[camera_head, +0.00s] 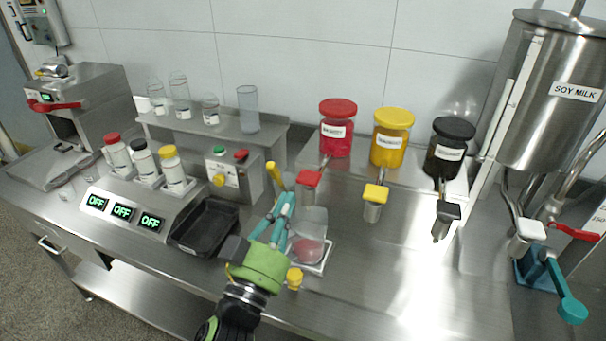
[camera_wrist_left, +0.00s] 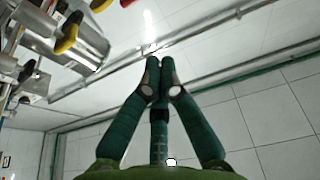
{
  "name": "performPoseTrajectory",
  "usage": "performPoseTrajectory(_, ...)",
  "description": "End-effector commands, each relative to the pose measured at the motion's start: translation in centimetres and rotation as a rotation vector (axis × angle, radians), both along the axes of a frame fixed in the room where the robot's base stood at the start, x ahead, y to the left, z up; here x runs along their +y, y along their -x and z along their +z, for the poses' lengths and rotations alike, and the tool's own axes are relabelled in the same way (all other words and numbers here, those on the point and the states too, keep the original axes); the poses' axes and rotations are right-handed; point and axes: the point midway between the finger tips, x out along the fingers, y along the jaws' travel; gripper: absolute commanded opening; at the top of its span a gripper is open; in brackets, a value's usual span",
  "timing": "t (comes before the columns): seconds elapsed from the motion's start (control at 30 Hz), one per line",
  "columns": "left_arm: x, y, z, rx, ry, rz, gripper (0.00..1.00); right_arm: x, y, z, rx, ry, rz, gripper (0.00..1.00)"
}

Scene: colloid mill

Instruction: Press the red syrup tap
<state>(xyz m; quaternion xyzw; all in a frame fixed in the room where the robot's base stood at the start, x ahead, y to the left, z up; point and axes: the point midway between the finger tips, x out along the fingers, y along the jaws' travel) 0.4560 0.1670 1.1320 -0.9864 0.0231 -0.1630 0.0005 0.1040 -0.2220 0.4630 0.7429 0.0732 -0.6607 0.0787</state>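The red syrup tap (camera_head: 309,178) has a flat red top and sits under the red-lidded syrup jar (camera_head: 337,138) at the shelf's front. My left gripper (camera_head: 285,198) is just left of and below it in the head view; whether it touches the tap I cannot tell. Its teal fingers (camera_wrist_left: 153,63) are together in the left wrist view, with nothing seen between them. A clear cup (camera_head: 311,222) with a reddish content stands below the red tap on a small pale tray (camera_head: 326,262), beside the fingers. My right gripper is not seen.
Yellow (camera_head: 375,194) and black (camera_head: 448,211) taps stand to the right. A yellow handle (camera_head: 273,173) rises beside my fingers. A black tray (camera_head: 207,227) lies left, a small yellow piece (camera_head: 294,278) in front. The counter at front right is clear.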

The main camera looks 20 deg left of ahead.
Motion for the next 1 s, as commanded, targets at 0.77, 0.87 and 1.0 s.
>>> performPoseTrajectory(0.77, 0.0, -3.4, 2.2, -0.010, 0.008, 0.011, 0.00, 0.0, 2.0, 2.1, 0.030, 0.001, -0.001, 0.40)
performPoseTrajectory(0.87, 0.0, -5.5, 3.0, -0.010, 0.007, 0.011, 0.00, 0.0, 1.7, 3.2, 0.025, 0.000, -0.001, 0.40)
performPoseTrajectory(1.0, -0.1, -8.3, 3.9, -0.009, 0.007, 0.011, 0.00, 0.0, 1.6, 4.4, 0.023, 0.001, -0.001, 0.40)
